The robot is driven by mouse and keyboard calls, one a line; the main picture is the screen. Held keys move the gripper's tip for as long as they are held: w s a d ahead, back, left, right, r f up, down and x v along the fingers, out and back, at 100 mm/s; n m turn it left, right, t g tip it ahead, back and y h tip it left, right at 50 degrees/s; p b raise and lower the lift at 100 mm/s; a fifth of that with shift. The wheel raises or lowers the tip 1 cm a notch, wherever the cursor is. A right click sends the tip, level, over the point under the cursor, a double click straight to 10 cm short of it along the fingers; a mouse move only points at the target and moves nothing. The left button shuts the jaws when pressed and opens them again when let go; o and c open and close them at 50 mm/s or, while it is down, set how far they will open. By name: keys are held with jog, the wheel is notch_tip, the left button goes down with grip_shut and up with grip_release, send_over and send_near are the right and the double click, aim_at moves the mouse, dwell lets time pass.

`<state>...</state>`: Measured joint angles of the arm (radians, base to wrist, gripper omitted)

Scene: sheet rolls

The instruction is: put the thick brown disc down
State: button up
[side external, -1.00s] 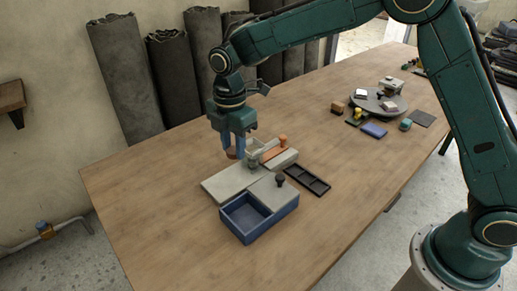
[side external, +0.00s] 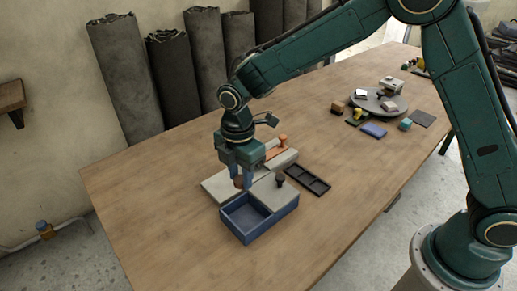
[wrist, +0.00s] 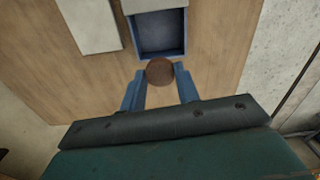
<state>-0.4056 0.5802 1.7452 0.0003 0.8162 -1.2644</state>
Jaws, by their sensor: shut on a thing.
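The thick brown disc (side external: 239,183) is pinched between the blue fingers of my gripper (side external: 242,180). It also shows in the wrist view (wrist: 160,72), between the fingertips (wrist: 162,73). In the side view the gripper points down, with the disc above the near part of the grey slab (side external: 213,186), close to the blue box. In the wrist view the disc is just beside the near rim of the open compartment. The disc's underside is hidden, so its exact height cannot be told.
The blue box (side external: 270,228) is open on its left half; a grey lid with a black knob (side external: 280,180) covers the rest. A black divided tray (side external: 308,180) lies to its right. An orange-handled piece (side external: 279,147) is behind. A round turntable (side external: 391,108) holds small items.

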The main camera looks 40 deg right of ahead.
aim_at(241, 179)
notch_tip(241, 179, down, 11)
jog(key=shift+f, duration=0.1)
dwell(0.3)
jog(key=shift+f, duration=2.15)
jog(key=shift+f, duration=0.15)
jog(key=o, duration=0.9)
jog(key=shift+o, duration=0.2)
notch_tip(241, 179, up, 12)
jog(key=shift+r, duration=0.2)
